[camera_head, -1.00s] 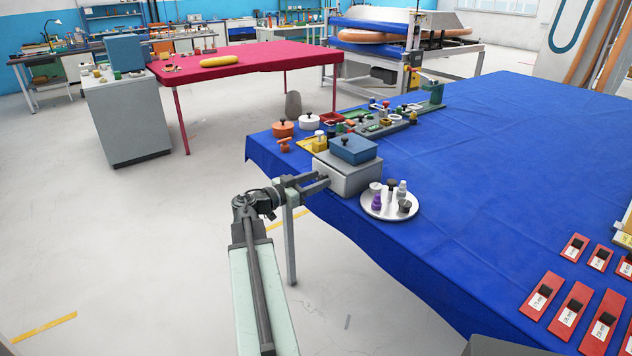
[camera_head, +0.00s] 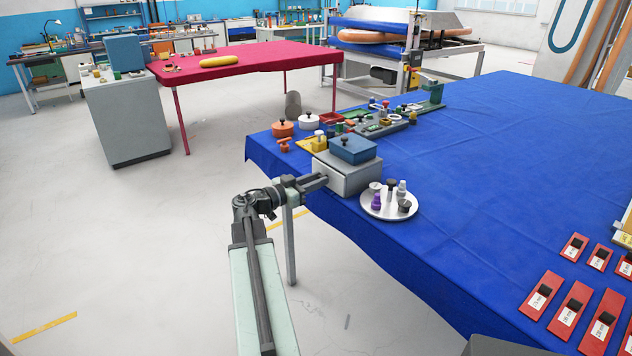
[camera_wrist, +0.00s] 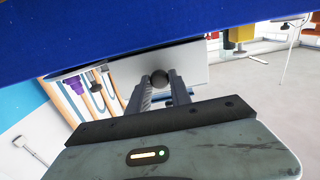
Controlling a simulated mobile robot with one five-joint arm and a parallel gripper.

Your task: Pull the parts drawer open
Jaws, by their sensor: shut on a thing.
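The parts drawer is a grey box-shaped unit (camera_head: 350,181) at the near left edge of the blue table, with a blue lidded box (camera_head: 354,149) on top. Its front faces my arm, and I see no gap showing it open. In the wrist view its pale front (camera_wrist: 197,66) has a dark round knob (camera_wrist: 160,77). My gripper (camera_head: 324,181) is at this front, its fingers shut on the knob; they also show in the wrist view (camera_wrist: 161,90). In the head view the knob is hidden by the fingers.
A round tray (camera_head: 373,211) with several small bottles and stoppers stands right beside the unit. Pots, a yellow tray (camera_head: 312,145) and small parts lie behind it. Red labelled cards (camera_head: 566,306) lie at the right. The floor (camera_head: 150,230) left of my arm is clear.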

